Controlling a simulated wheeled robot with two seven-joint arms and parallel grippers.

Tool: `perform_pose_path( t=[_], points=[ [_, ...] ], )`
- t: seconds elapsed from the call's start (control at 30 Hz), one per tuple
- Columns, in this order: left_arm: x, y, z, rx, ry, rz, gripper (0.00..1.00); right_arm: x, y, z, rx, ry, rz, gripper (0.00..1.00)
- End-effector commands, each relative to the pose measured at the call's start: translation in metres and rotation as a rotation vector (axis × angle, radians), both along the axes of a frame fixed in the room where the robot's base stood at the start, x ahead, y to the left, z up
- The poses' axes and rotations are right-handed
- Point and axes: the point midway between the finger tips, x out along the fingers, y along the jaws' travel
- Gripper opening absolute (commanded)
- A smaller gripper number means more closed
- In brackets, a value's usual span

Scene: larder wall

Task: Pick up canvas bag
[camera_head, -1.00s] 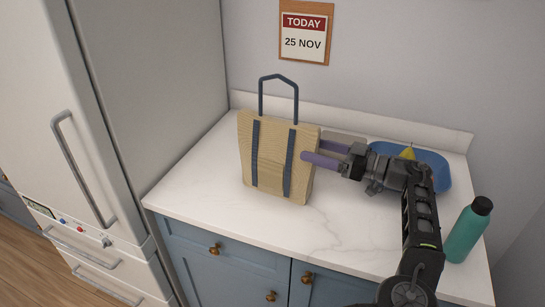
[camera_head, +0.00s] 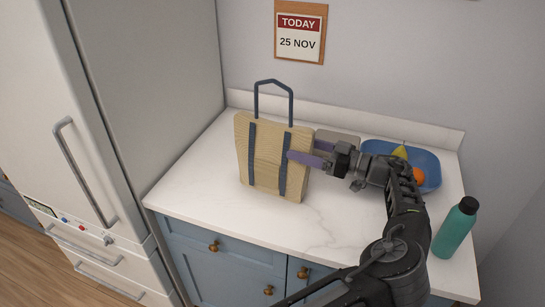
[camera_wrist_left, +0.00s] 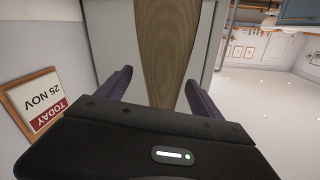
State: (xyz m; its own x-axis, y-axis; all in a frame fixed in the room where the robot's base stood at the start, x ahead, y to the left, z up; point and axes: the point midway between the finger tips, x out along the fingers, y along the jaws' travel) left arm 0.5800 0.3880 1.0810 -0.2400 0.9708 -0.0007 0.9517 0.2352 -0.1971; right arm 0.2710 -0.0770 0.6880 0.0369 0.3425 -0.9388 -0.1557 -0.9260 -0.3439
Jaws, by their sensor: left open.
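The canvas bag (camera_head: 265,165) is tan with dark blue straps and a stiff blue handle loop. It stands upright on the white counter (camera_head: 215,205). My left gripper (camera_head: 301,150) is open at the bag's right side, its purple fingers pointing left. The near finger overlaps the bag's front by the right strap; the far finger passes behind the bag's edge, its tip hidden. In the left wrist view the bag's narrow tan side (camera_wrist_left: 165,50) shows between the open fingers (camera_wrist_left: 158,80), with gaps visible beside them. My right gripper is not in view.
A blue bowl (camera_head: 428,165) with a pear (camera_head: 400,152) and an orange (camera_head: 419,176) stands behind my arm. A teal bottle (camera_head: 456,232) is at the right edge. A grey item (camera_head: 340,137) lies behind the gripper. A fridge (camera_head: 150,110) is left; counter left of the bag is clear.

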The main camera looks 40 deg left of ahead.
Motion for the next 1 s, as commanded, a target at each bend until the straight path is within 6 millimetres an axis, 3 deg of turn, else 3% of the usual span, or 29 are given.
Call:
perform_pose_path(
  t=[0.27,0.73,1.0],
  points=[
    [-0.001,0.002,-0.001,0.0,0.001,0.002,0.76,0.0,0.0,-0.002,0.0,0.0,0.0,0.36],
    [-0.013,0.047,-0.003,-0.003,0.001,0.006,0.76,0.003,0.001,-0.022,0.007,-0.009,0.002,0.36],
    [-0.013,0.051,0.0,0.001,0.001,0.001,0.76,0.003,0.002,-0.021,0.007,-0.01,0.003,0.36]
  ],
)
